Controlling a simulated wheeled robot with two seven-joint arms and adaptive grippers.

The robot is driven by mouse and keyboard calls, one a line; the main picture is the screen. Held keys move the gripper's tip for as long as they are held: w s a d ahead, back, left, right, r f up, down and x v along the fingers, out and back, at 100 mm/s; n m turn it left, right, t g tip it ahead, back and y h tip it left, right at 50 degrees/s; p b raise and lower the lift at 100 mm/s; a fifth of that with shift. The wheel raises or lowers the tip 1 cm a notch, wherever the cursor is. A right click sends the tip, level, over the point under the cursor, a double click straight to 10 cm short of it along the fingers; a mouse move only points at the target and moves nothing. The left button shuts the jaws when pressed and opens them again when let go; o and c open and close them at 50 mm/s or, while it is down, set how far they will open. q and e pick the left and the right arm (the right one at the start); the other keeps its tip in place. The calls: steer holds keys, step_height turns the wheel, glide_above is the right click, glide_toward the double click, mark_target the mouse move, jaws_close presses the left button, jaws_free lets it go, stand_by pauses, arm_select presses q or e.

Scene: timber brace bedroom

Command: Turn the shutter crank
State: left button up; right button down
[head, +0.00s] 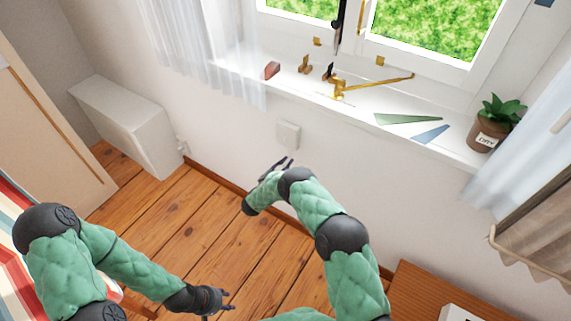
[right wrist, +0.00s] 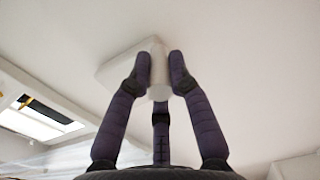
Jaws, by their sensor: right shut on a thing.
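A white square box (head: 288,135) is fixed to the wall below the window sill. In the right wrist view the box (right wrist: 118,65) has a pale cylindrical knob (right wrist: 158,85) in front of it, which looks like the crank's handle. My right gripper (right wrist: 160,72) is shut on this knob, with dark fingers on either side and one below. In the head view my right gripper (head: 283,164) is just below the box, and the knob cannot be made out there. My left gripper (head: 228,302) is low over the wooden floor, its fingers apart and empty.
The window sill (head: 350,108) holds a brass window stay (head: 375,83), green and blue flat pieces, and a potted plant (head: 490,125). A wooden surface (head: 430,290) is at lower right. Sheer curtains hang on both sides.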

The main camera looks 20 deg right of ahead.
steer(key=shift+s+f, duration=0.1)
steer(key=shift+f, duration=0.05)
steer(key=c, duration=1.1)
jaws_free()
steer(key=v, duration=1.2)
